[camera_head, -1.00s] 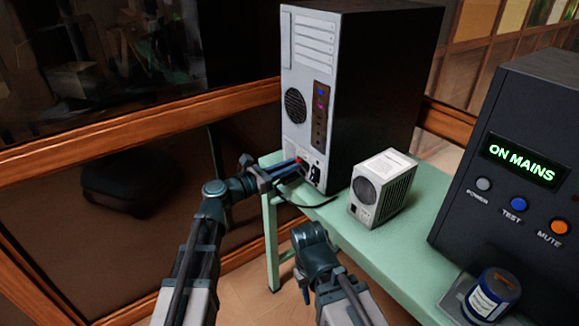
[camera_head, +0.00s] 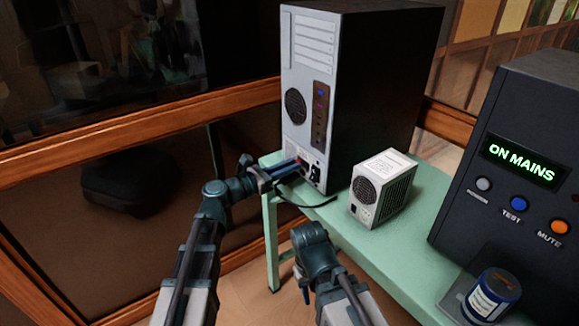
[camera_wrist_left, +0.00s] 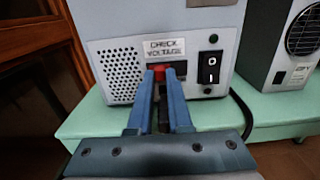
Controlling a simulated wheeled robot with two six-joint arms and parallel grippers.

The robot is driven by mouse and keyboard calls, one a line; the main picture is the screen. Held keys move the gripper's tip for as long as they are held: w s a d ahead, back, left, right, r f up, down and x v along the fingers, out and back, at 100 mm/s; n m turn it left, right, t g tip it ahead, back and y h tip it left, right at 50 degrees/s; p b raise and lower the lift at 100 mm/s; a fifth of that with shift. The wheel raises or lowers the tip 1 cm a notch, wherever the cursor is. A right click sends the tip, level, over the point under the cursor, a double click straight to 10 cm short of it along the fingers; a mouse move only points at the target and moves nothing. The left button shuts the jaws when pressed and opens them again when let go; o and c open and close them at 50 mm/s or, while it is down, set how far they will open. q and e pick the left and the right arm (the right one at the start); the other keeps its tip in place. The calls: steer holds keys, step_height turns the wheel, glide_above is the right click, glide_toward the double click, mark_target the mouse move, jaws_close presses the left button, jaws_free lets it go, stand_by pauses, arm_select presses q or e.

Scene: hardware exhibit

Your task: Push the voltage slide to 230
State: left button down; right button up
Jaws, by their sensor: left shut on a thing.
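The computer tower (camera_head: 308,95) stands on the green bench with its back panel facing my left arm. In the left wrist view a red voltage slide (camera_wrist_left: 160,75) sits in a dark recess under a "CHECK VOLTAGE" label (camera_wrist_left: 160,49). My left gripper (camera_head: 298,165) reaches this panel, and in the wrist view its blue fingers (camera_wrist_left: 161,83) are shut on the red slide. The fingers hide part of the slide, and its number cannot be read. My right gripper (camera_head: 305,291) hangs low in front of the bench, apart from everything; its jaws are not clear.
A black cable (camera_head: 318,205) curves from the panel. A small grey power supply unit (camera_head: 382,188) stands right of the tower.

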arm_select(q)
steer(key=shift+s+d, duration=0.35)
steer(key=shift+s, duration=0.2)
steer(key=shift+s+d, duration=0.35)
steer(key=shift+s, duration=0.2)
steer(key=c, duration=0.8)
jaws_free()
steer(key=shift+c, duration=0.2)
steer(key=shift+a, duration=0.1)
steer(key=v, duration=1.3)
steer(key=shift+s+a, duration=0.2)
steer(key=shift+a, duration=0.05)
